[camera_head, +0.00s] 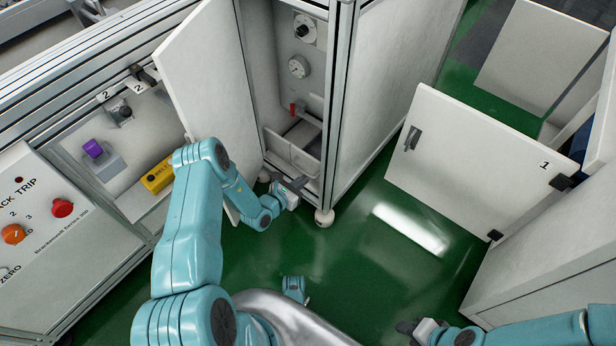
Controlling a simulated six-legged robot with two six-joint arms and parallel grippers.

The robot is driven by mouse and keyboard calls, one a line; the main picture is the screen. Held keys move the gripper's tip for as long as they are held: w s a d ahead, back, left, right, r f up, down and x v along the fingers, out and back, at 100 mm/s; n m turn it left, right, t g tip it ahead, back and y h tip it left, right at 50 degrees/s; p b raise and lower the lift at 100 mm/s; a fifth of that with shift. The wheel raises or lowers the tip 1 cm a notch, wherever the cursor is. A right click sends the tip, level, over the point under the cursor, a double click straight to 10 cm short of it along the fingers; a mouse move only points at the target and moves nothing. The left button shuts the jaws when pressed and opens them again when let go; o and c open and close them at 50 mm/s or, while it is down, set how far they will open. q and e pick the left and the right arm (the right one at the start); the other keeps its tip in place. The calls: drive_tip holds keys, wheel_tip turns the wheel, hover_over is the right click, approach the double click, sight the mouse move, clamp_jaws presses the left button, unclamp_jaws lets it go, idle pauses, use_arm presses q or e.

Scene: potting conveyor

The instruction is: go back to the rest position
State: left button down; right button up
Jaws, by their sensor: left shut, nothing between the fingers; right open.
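My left arm rises from the bottom and bends down toward the open cabinet. My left gripper (299,182) is shut and empty, just in front of the cabinet's lower opening, close to the pale bin (284,153). I cannot tell whether it touches anything. My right gripper (406,327) is at the bottom edge, low over the green floor, with its arm coming in from the right. It is open and holds nothing; its fingers are small and dark here.
The cabinet door (207,75) stands open beside my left arm. Inside are a gauge (299,66), a knob (305,28) and a red handle (294,109). A control panel (42,255) is at left. Door 1 (470,160) stands open at right. The green floor (370,255) between is clear.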

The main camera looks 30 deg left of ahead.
use_arm(q)
drive_tip(key=p+v, duration=0.2)
drive_tip(key=v, duration=0.5)
drive_tip(key=shift+s+a, duration=0.15)
drive_tip(key=shift+s, duration=0.15)
